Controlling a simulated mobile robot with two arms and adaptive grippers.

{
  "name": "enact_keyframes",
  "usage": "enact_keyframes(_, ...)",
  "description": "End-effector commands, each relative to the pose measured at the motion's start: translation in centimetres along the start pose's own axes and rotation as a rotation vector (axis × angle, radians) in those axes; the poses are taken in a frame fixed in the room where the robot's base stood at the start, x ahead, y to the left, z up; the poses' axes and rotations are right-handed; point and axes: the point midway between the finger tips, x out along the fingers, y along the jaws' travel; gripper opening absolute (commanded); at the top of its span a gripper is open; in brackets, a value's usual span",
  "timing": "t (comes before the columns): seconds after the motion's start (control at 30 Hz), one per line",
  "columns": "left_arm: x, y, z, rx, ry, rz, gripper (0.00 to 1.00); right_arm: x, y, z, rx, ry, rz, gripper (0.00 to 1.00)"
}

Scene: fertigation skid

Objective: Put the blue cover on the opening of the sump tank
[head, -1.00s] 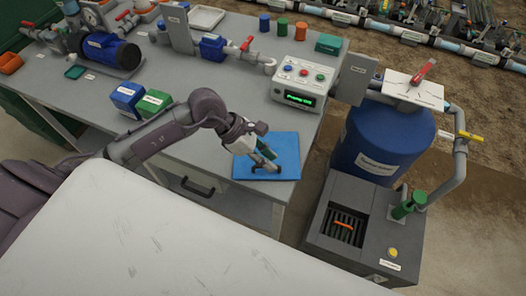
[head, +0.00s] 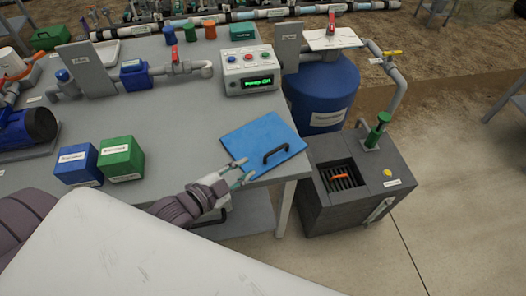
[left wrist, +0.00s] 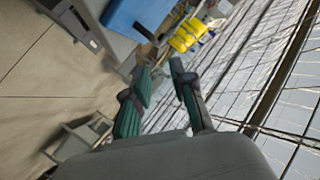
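The blue cover (head: 252,138) lies flat at the front right corner of the grey workbench, its black handle (head: 276,154) upward and free. The sump tank (head: 323,208) is a dark grey box on the floor, right of the bench. Its square opening (head: 341,177) faces up, uncovered, with a dark grate and an orange object inside. My left gripper (head: 243,171) is open and empty at the cover's front left edge; I cannot tell whether it touches. In the left wrist view its fingers (left wrist: 161,70) are apart, and part of the cover (left wrist: 140,14) shows beyond them. My right gripper is not seen.
A blue box (head: 77,165) and a green box (head: 121,159) stand on the bench left of the cover. A control box (head: 250,70) stands behind it. Floor to the right is clear.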

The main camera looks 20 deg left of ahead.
Motion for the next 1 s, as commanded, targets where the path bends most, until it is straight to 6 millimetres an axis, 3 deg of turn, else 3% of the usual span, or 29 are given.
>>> enact_keyframes(0.17, 1.6, 0.5, 0.5, -0.039, -0.019, 0.016, 0.25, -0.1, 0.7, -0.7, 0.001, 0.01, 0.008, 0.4)
enact_keyframes(0.47, 7.2, 0.5, 0.5, -0.036, -0.018, 0.015, 0.25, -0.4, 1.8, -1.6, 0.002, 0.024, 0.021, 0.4)
enact_keyframes(0.73, 9.2, 0.5, 0.6, -0.033, -0.017, 0.016, 0.25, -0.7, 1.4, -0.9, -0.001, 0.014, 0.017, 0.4)
enact_keyframes(1.0, 13.1, 0.4, 0.9, -0.033, -0.017, 0.016, 0.25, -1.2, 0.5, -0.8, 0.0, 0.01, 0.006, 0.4)
